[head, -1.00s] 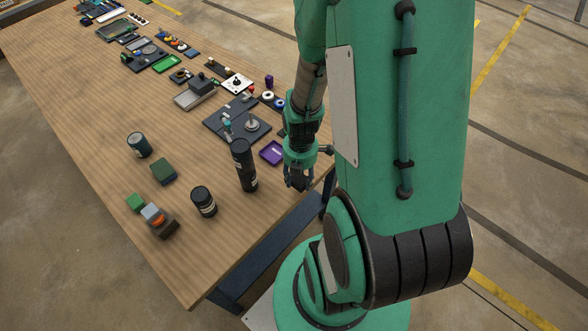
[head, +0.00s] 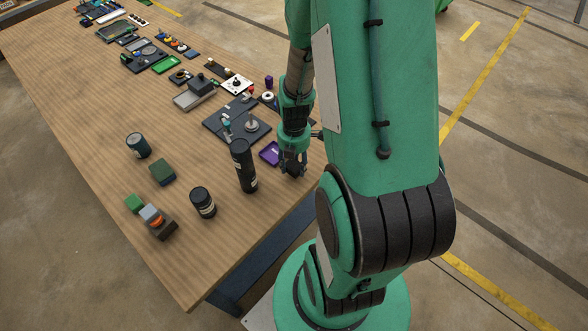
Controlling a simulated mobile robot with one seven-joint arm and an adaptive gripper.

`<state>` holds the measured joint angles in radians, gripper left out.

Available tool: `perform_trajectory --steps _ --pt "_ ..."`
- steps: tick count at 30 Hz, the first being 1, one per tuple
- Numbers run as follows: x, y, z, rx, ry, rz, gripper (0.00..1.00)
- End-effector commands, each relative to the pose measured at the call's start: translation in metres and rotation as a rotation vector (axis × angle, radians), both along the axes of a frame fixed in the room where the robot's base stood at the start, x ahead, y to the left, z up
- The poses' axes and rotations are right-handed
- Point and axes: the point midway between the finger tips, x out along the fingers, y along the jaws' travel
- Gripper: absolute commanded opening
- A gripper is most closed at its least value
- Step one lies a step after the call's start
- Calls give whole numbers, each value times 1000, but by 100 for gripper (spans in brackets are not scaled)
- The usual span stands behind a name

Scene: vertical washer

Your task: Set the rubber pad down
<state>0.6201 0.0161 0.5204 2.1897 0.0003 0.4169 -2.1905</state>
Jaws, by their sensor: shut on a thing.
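My gripper (head: 292,172) points down over the near right edge of the table, just right of a purple tray (head: 268,152). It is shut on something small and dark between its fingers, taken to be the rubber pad. The pad's outline cannot be told apart from the dark fingers at this size. I cannot tell whether the fingers or the pad touch the table. A dark fixture plate (head: 212,125) with a round metal part lies left of and beyond the gripper.
A tall black cylinder (head: 243,165) stands close left of my gripper. A black jar (head: 203,202), a teal can (head: 138,145), a green block (head: 162,172) and small blocks (head: 150,214) stand farther left. Bare wooden tabletop (head: 235,245) lies toward the near edge.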

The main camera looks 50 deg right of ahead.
Motion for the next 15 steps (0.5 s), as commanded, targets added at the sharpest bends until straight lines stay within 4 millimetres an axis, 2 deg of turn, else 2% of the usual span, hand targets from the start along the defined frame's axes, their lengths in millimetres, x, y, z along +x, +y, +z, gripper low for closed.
perform_trajectory --steps 6,15 --pt "0 0 -25 1 1 0 18" --pt "0 0 -28 0 0 0 18"
